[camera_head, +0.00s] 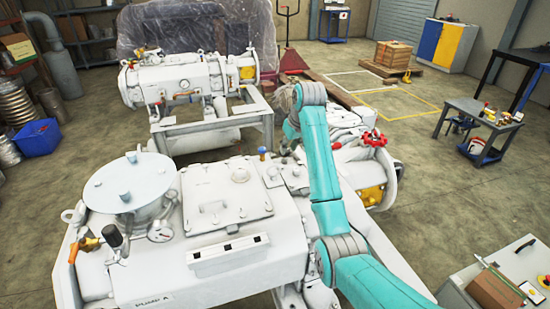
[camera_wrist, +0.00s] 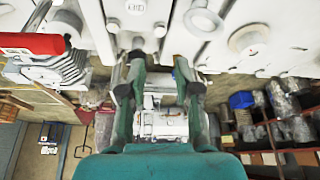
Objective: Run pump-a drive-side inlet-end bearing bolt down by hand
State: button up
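The white pump labelled "PUMP A" (camera_head: 150,302) fills the front of the head view. Its casing (camera_wrist: 210,50) also runs along the top of the wrist view, with round bosses and bolt heads, one bolt head (camera_wrist: 136,7) near the top centre. I cannot tell which is the drive-side inlet-end bearing bolt. My gripper shows in the wrist view (camera_wrist: 158,66) with its two fingers apart and nothing visible between them. The fingertips are close to the casing; contact cannot be told. In the head view my teal arm hides most of my gripper.
A red valve handwheel (camera_head: 374,139) stands right of my arm. A second white machine (camera_head: 180,82) on a frame is behind the pump. A grey table (camera_head: 462,105) with tools stands at right, and a cart (camera_head: 520,262) at lower right. Open floor lies between them.

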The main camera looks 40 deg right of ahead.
aim_at(283, 167)
jog(key=x, duration=1)
jog(key=shift+w+d+f, duration=0.1)
jog(key=shift+w+f, duration=0.1)
jog(key=shift+f, duration=0.1)
grip_shut()
